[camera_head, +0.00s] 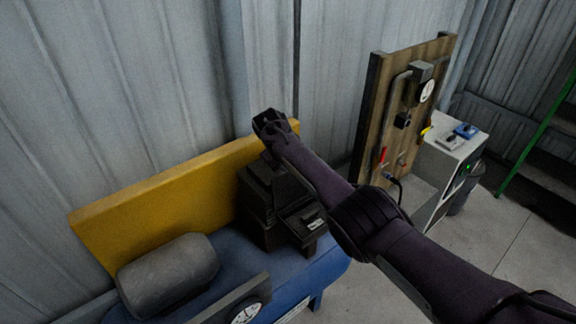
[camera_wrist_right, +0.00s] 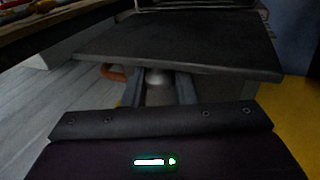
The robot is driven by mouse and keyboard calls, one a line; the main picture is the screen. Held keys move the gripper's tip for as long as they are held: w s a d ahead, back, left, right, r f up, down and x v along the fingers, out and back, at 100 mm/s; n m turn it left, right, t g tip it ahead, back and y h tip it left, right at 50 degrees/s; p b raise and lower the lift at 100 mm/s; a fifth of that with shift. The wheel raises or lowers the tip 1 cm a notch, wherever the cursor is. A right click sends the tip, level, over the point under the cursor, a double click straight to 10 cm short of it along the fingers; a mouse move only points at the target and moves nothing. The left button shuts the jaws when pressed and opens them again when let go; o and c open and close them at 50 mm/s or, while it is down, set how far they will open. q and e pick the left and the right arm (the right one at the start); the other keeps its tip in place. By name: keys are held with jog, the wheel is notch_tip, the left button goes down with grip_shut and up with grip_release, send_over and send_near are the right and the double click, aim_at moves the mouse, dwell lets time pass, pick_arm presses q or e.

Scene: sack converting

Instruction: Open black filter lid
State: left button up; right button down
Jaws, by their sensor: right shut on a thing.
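The black filter box (camera_head: 256,208) stands on the blue machine, in front of the yellow panel. Its dark lid (camera_head: 268,176) is partly hidden by my right arm. In the right wrist view a flat dark panel, which looks like the lid (camera_wrist_right: 185,48), spans the top. My right gripper (camera_wrist_right: 158,88) has its two fingers on either side of a small silver part (camera_wrist_right: 157,77) at the panel's near edge, and is shut on it. In the head view my right wrist is above the box and hides the fingers. How far the lid is raised cannot be told. My left gripper is out of view.
A yellow panel (camera_head: 150,208) stands behind the blue machine body (camera_head: 225,280). A grey cylinder (camera_head: 170,273) and a gauge (camera_head: 246,314) are at the left and front. A wooden board with fittings (camera_head: 385,125) stands at right. Open concrete floor (camera_head: 515,235) lies beyond.

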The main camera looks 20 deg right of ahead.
jog(key=shift+w+a+f, duration=0.1)
jog(key=shift+a+f, duration=0.05)
dwell(0.3)
jog(key=c, duration=1.2)
grip_release()
